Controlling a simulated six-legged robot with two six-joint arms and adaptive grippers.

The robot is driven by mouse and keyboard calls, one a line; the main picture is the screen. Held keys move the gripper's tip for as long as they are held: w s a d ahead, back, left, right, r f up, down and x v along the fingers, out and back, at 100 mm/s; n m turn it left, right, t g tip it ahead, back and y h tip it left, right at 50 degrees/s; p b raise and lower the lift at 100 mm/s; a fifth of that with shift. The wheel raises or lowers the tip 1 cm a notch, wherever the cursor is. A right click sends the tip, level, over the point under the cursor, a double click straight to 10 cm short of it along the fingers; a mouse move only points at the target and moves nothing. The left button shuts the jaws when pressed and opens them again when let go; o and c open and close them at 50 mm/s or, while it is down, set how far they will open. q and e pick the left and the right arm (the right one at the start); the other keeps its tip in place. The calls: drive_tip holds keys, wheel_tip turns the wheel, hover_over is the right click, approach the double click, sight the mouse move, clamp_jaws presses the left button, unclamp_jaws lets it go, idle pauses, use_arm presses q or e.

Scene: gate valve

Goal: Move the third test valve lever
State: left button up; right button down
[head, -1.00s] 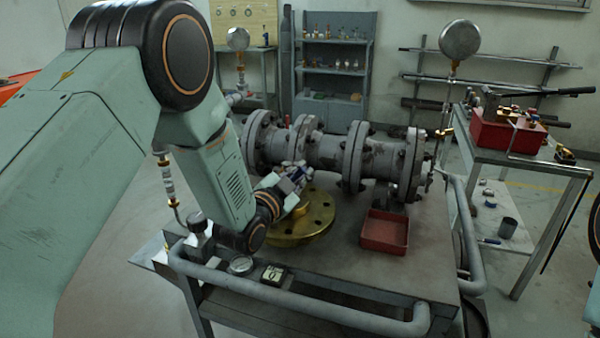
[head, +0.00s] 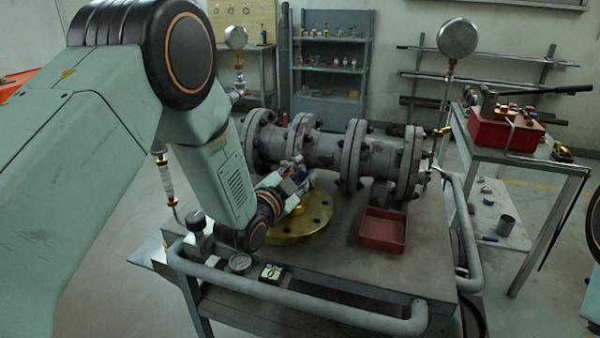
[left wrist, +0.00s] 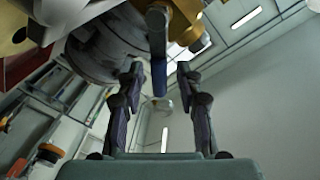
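My left gripper (head: 292,182) is over the brass flange (head: 312,226), in front of the grey flanged pipe body (head: 325,150). In the left wrist view its two dark fingers (left wrist: 159,105) stand apart. A lever with a blue handle (left wrist: 158,72) hangs down between the upper parts of the fingers, with a visible gap on each side. Brass-coloured metal (left wrist: 183,18) is beside the lever's top. In the head view my gripper hides most of the lever, and I cannot tell from the pictures which test valve it belongs to. My right gripper is not in view.
A red tray (head: 383,230) sits on the bench (head: 350,265) to the right of the flange. A grey tube rail (head: 290,296) runs along the front edge. Pressure gauges (head: 457,38) rise above the pipe. A side table (head: 550,163) holds a red toolbox (head: 506,134).

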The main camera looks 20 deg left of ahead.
use_arm(q)
drive_tip(key=s+a, duration=0.2)
drive_tip(key=s, duration=0.9)
drive_tip(key=shift+s, duration=0.4)
drive_tip(key=shift+a+r, duration=0.1)
drive_tip(key=s+a+f+n+g+y, duration=0.1)
drive_tip(key=s+f+n+g, duration=0.5)
drive_tip(key=f, duration=0.4)
drive_tip(key=s+f+n+g+y, duration=0.1)
drive_tip(key=s+f+n+g, duration=0.25)
drive_tip(key=s+f, duration=0.5)
drive_tip(key=s+f+n+g, duration=0.1)
drive_tip(key=s+f+g, duration=0.3)
drive_tip(key=s, duration=0.6)
drive_tip(key=s+f+g+y, duration=0.1)
drive_tip(key=s+f+g, duration=0.3)
drive_tip(key=s+f, duration=0.3)
drive_tip(key=s, duration=0.4)
drive_tip(key=shift+s+a+f+n, duration=0.25)
drive_tip(key=shift+a+n, duration=0.1)
